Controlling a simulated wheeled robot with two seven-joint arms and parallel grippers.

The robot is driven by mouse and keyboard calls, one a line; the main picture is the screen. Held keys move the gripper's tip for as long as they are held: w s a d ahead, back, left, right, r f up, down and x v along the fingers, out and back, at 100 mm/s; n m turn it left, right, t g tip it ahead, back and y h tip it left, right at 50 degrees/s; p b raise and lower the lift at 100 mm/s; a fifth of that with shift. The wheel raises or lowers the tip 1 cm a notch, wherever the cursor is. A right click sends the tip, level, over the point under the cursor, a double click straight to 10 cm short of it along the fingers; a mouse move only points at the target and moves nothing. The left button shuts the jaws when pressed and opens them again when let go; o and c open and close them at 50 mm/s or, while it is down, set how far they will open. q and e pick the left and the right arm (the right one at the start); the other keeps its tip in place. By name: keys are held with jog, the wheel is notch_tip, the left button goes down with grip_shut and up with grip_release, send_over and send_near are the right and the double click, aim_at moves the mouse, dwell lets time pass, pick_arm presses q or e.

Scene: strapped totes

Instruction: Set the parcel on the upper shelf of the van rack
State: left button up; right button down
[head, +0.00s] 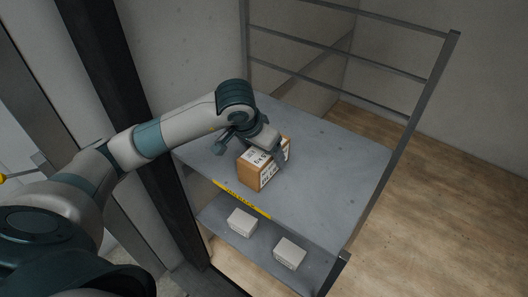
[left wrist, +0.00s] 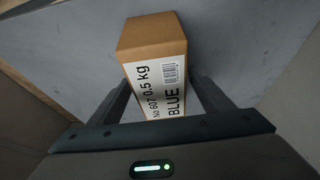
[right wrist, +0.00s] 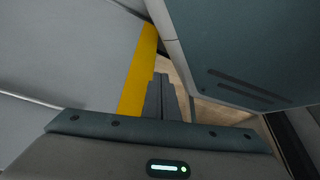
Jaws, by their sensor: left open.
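The parcel (head: 253,172), a brown box with a white label reading "BLUE" and "0.5 kg", rests on the upper shelf (head: 325,160) of the van rack, near its front edge. It also shows in the left wrist view (left wrist: 152,33). My left gripper (head: 250,150) is open, with one finger on each side of the parcel's near end. I cannot tell whether the fingers touch it. My right gripper (right wrist: 161,97) shows only in its own wrist view, with its fingers together and nothing visible between them.
Two small white boxes (head: 242,222) (head: 289,253) stand on the lower shelf (head: 262,251). A yellow strip (head: 241,199) marks the upper shelf's front edge. Grey posts and rails (head: 427,80) frame the rack. The upper shelf is clear right of and behind the parcel.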

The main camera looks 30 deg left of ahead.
pick_arm(q)
jog(key=shift+r, duration=0.1)
pick_arm(e)
jog(key=shift+s, duration=0.1)
pick_arm(q)
jog(key=p+v, duration=0.3)
jog(key=v, duration=0.8)
jog(key=shift+p, duration=0.35)
jog(key=shift+s+r, duration=0.2)
jog(key=shift+r, duration=0.25)
pick_arm(e)
jog(key=s+d+g+h, duration=0.1)
jog(key=s+d+g, duration=0.2)
jog(key=s, duration=1)
jog(key=shift+s+d+f+g, duration=0.2)
jog(key=shift+d+f+g, duration=0.15)
jog(key=shift+d, duration=0.75)
